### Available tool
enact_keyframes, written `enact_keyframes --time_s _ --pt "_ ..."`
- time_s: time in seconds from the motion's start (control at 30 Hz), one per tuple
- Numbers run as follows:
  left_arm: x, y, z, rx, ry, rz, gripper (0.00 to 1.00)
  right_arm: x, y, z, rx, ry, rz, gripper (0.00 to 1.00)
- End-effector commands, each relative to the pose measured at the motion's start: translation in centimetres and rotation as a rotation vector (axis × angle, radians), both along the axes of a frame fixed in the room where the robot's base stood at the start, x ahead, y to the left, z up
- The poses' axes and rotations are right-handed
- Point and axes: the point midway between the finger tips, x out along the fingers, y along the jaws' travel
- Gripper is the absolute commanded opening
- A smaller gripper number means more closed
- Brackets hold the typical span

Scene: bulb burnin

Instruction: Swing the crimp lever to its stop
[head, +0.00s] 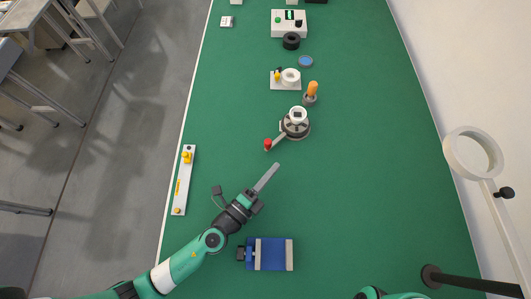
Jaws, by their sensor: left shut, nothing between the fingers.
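A round grey device (304,130) with a white top stands near the middle of the green table. A lever (279,136) reaches from it down and to the left and ends in a red knob (267,143); I take this to be the crimp lever. My left gripper (276,166) is shut and empty. Its long grey fingers point up and to the right, and their tips are a short way below the red knob, apart from it in the picture. My right gripper is out of view.
A blue block with pale strips (273,254) lies below my left gripper. A white strip with yellow parts (184,180) lies to the left. An orange-handled tool (312,89) stands behind the device. A white ring lamp (448,155) overhangs the right edge. The table right of the device is clear.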

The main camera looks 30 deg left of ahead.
Motion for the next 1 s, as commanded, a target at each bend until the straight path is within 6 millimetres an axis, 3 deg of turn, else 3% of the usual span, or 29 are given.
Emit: enact_keyframes --time_s 0.27,0.4,0.53,1.0 --pt "6.2 -0.5 0.1 0.000 -0.002 0.001 0.00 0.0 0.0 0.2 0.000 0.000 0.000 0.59" --pt "5.5 2.0 -0.2 0.000 0.002 0.007 0.00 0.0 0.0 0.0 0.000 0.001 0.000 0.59" --pt "5.2 3.1 -0.1 0.000 0.000 0.003 0.00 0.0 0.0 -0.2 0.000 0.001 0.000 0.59" --pt "5.3 3.3 -0.2 -0.001 0.003 -0.017 0.00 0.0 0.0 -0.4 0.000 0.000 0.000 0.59"
